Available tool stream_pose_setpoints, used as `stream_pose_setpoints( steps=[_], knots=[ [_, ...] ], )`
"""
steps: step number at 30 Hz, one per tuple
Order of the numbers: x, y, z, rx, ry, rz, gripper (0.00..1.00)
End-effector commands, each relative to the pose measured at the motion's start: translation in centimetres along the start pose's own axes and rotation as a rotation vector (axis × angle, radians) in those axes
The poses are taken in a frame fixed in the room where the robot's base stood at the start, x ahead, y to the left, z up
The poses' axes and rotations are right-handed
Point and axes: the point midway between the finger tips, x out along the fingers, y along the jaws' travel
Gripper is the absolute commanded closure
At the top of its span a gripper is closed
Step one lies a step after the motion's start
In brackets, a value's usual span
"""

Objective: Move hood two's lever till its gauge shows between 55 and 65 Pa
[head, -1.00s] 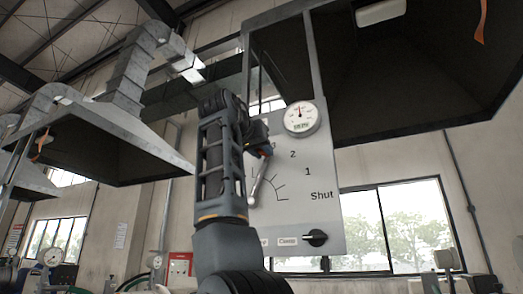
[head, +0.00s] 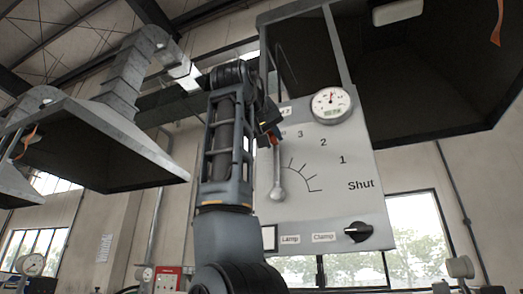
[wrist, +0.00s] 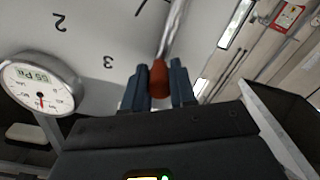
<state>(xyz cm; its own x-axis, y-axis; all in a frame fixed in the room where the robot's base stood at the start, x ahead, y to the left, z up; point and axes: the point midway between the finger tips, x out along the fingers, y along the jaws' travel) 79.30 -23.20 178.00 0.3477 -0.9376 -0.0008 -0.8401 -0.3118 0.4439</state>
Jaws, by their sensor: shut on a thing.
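Hood two's grey panel (head: 345,215) carries the lever (head: 277,175), whose round pivot is low on the plate. The lever stands nearly upright, past the 3 mark on the side away from Shut. My gripper (head: 269,132) is shut on the lever's red-brown knob, which shows between both fingers (wrist: 158,80) in the wrist view. The round gauge (head: 331,104) is at the panel's top right, its red needle near upright. In the wrist view the gauge (wrist: 40,85) is upside down; its small display seems to read about 55 Pa, not surely legible.
A black clamp knob (head: 358,233) sits at the panel's lower right, beside the Clamp label. The dark hood (head: 440,75) overhangs on the right. Another hood (head: 95,150) hangs at left. Windows (head: 420,225) lie behind.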

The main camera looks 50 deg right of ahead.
Motion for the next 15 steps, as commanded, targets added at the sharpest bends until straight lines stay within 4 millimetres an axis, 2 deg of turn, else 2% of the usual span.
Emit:
stream_pose_setpoints(
  steps=[12, 13, 15],
  knots=[
    [-0.38, 0.27, 0.19, -0.032, 0.000, -0.005, 1.00],
    [-0.38, 0.26, 0.19, -0.032, 0.000, -0.005, 0.72],
    [-0.38, 0.27, 0.19, -0.031, 0.000, -0.004, 0.65]
  ],
)
